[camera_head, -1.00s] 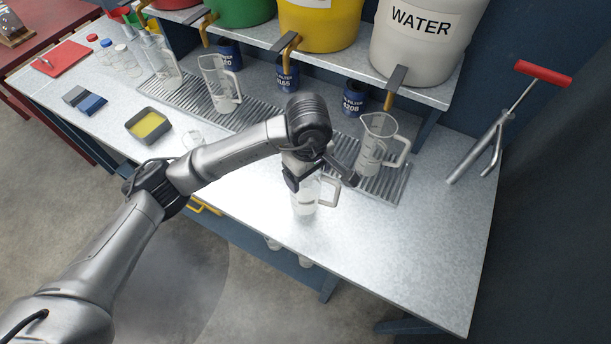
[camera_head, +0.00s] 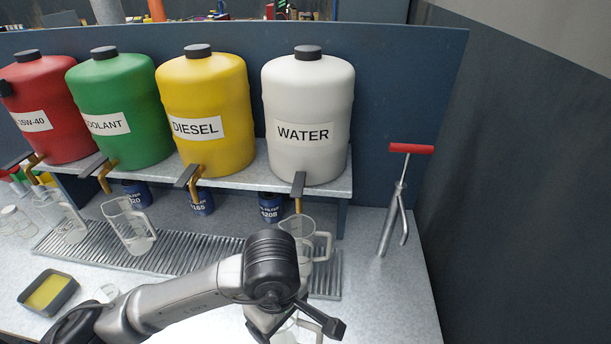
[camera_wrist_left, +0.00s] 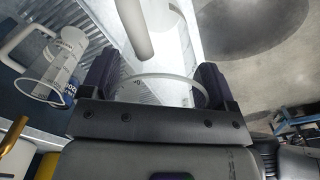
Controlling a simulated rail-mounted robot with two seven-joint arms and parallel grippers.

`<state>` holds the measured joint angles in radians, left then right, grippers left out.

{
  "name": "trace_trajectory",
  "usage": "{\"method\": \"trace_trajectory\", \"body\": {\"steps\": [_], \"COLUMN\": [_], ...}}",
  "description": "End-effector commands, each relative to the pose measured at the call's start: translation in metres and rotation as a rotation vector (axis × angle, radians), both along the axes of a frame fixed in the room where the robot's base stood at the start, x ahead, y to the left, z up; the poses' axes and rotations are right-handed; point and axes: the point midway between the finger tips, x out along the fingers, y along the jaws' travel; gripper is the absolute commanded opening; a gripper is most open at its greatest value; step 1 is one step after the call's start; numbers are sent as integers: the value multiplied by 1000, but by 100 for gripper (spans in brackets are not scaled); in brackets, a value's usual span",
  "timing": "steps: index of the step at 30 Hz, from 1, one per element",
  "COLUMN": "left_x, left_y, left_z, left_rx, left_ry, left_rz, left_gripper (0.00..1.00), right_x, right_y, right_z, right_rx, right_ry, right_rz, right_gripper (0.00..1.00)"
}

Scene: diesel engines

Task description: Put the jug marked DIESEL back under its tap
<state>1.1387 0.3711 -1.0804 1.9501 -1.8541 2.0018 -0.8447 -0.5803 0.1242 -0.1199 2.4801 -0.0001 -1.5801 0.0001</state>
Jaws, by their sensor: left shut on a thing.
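My left gripper (camera_head: 296,327) is shut on a clear jug (camera_head: 309,326) near the bottom of the head view. The arm hides most of this jug, and no marking on it is readable. In the wrist view, the rim and a pale handle (camera_wrist_left: 134,30) of the held jug show around the two fingers (camera_wrist_left: 155,82). The yellow DIESEL drum (camera_head: 206,108) stands on the shelf, and its brass tap (camera_head: 193,190) hangs over the ribbed drip grille (camera_head: 195,256). No jug shows under that tap. My right gripper is not in view.
A clear jug (camera_head: 129,226) stands under the COOLANT tap, another (camera_head: 300,232) under the WATER tap, close behind my gripper. Blue filter cans (camera_head: 202,204) stand behind the grille. A red-handled tool (camera_head: 398,195) stands at right. A yellow-filled tray (camera_head: 47,292) lies at left.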

Motion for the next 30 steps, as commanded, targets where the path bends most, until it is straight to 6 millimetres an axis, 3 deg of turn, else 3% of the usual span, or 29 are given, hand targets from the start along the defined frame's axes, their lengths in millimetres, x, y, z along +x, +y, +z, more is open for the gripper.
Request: {"method": "trace_trajectory", "body": {"steps": [9,16,21,30], "left_x": [-3,-2,10,32], "left_y": [-10,-2,31,107], "left_z": [0,-4,-7,1], "left_rx": [-1,1,3,2], "left_ry": [0,1,1,-1], "left_rz": [-627,-968,-1097,-959], "left_gripper": [43,43,43,43], "right_x": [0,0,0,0], "right_y": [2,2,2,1], "right_z": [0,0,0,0], "right_rx": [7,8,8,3], "right_ry": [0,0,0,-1], "right_rz": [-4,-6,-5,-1], "right_gripper": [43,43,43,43]}}
